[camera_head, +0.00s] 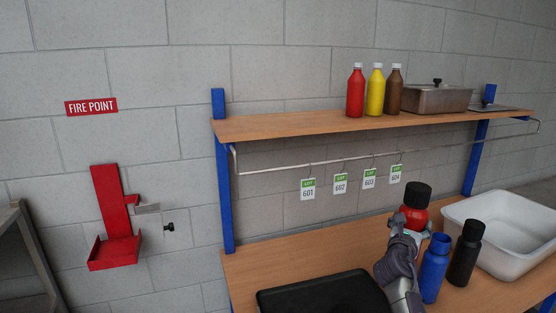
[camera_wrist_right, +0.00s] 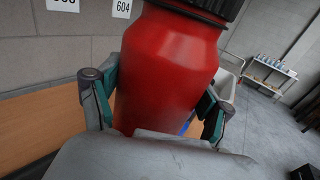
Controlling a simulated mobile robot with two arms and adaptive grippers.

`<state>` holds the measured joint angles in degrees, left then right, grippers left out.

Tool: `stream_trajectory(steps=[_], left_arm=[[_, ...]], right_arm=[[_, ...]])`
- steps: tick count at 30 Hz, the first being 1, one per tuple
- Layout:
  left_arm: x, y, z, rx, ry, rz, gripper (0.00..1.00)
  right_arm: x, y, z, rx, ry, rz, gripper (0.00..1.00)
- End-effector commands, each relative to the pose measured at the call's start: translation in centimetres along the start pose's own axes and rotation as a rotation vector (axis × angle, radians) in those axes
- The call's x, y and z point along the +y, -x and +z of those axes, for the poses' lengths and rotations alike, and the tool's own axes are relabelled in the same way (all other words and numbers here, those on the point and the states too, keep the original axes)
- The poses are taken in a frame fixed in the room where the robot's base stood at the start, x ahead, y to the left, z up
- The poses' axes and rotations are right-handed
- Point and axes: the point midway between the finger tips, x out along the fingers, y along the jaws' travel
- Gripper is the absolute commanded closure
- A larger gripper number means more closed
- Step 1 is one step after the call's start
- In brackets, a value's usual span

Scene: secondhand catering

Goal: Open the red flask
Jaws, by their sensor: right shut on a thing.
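The red flask (camera_head: 413,217) has a black lid (camera_head: 417,194) on top and stands nearly upright in the head view. My right gripper (camera_head: 408,230) is shut around its body. In the right wrist view the red flask (camera_wrist_right: 170,66) fills the middle between the two fingers of my right gripper (camera_wrist_right: 155,108), and part of the black lid (camera_wrist_right: 208,8) shows at the top edge. The flask's base is hidden behind the gripper. My left gripper is not in view.
A blue open-topped flask (camera_head: 434,268) and a black flask (camera_head: 465,254) stand just right of my right gripper. A white tub (camera_head: 510,226) is behind them. A black case (camera_head: 325,293) lies at the bench front. A shelf (camera_head: 300,124) with bottles runs above.

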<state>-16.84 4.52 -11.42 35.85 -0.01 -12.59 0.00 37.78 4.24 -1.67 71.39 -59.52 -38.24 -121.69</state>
Motion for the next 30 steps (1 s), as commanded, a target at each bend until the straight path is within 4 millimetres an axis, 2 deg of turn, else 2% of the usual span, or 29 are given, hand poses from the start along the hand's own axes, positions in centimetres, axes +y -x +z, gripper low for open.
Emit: stream_trajectory(steps=[11, 17, 20, 24, 30], left_arm=[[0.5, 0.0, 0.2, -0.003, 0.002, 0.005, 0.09], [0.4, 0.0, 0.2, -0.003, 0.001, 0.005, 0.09], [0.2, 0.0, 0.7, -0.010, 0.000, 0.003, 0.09], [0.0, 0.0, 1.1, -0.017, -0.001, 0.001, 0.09], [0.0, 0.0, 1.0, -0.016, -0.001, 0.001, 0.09]], right_arm=[[-0.1, 4.3, -4.1, 0.001, 0.001, 0.075, 0.84], [-0.4, 8.3, -7.0, 0.002, 0.002, 0.139, 0.84], [-0.7, 11.4, -8.7, 0.004, 0.003, 0.185, 0.84], [-1.4, 17.4, -11.0, 0.005, 0.002, 0.272, 0.84], [-2.9, 26.4, -12.2, 0.004, 0.001, 0.396, 0.84]])
